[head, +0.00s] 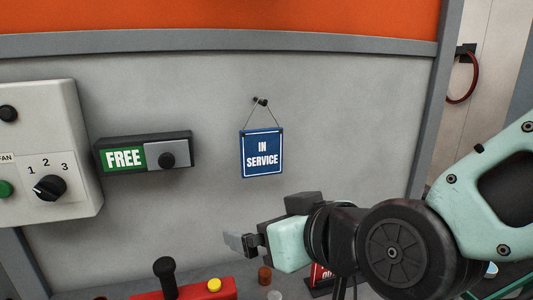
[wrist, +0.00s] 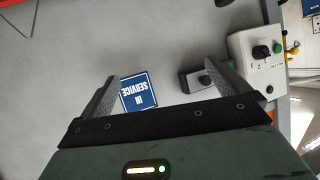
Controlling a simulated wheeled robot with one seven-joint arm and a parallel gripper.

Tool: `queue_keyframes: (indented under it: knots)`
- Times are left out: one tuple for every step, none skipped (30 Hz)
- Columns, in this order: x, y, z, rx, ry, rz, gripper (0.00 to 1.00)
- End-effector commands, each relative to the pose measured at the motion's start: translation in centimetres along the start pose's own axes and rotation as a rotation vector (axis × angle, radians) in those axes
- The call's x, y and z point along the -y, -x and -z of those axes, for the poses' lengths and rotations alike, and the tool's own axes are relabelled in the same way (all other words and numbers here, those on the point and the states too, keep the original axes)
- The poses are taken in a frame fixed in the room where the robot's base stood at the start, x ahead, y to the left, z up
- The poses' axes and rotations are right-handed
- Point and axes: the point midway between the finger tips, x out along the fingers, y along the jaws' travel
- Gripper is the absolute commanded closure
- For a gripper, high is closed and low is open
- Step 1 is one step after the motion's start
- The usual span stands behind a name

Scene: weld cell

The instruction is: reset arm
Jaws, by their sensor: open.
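My gripper (head: 240,241) is in the lower middle of the head view, at the end of my arm coming in from the right. In the wrist view its two fingers (wrist: 165,95) stand wide apart with nothing between them touching. The gripper is open and empty. A blue "IN SERVICE" sign (head: 262,153) hangs by a cord from a hook on the grey wall panel, above and to the right of the fingertips. The sign also shows upside down in the wrist view (wrist: 139,92), beyond the fingers and apart from them.
A black slider box reading "FREE" (head: 124,158) is on the panel left of the sign. A pale control box (head: 85,120) with a rotary knob is further left. A red box (head: 195,290) with a black lever and yellow button is below. A dark red sign (head: 318,276) is partly behind my arm.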

Motion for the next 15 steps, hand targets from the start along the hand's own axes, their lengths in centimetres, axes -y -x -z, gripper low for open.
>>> queue_keyframes:
  knots:
    - [0.2,0.2,-1.6,0.091,0.004,0.032,0.0]
    - [0.3,0.4,-2.7,0.149,0.008,0.05,0.0]
    - [0.4,0.7,-4.2,0.229,0.015,0.072,0.0]
    - [0.4,1.1,-5.3,0.289,0.019,0.084,0.0]
    - [0.4,1.6,-6.5,0.35,0.026,0.095,0.0]
    - [0.2,2.3,-7.9,0.432,0.033,0.105,0.0]
    - [0.0,2.9,-8.9,0.493,0.04,0.11,0.0]
    - [-0.3,3.6,-9.9,0.554,0.045,0.111,0.0]
    - [-0.7,4.5,-11.2,0.634,0.055,0.11,0.0]
    - [-1.0,5.3,-12.1,0.691,0.062,0.107,0.0]
    - [-1.4,6.1,-12.9,0.746,0.069,0.102,0.0]
    - [-1.9,7.0,-13.8,0.813,0.076,0.093,0.0]
    - [-2.3,7.8,-14.4,0.859,0.081,0.085,0.0]
    - [-2.7,8.4,-14.8,0.9,0.085,0.076,0.0]
    - [-3.1,9.3,-15.4,0.948,0.092,0.066,0.0]
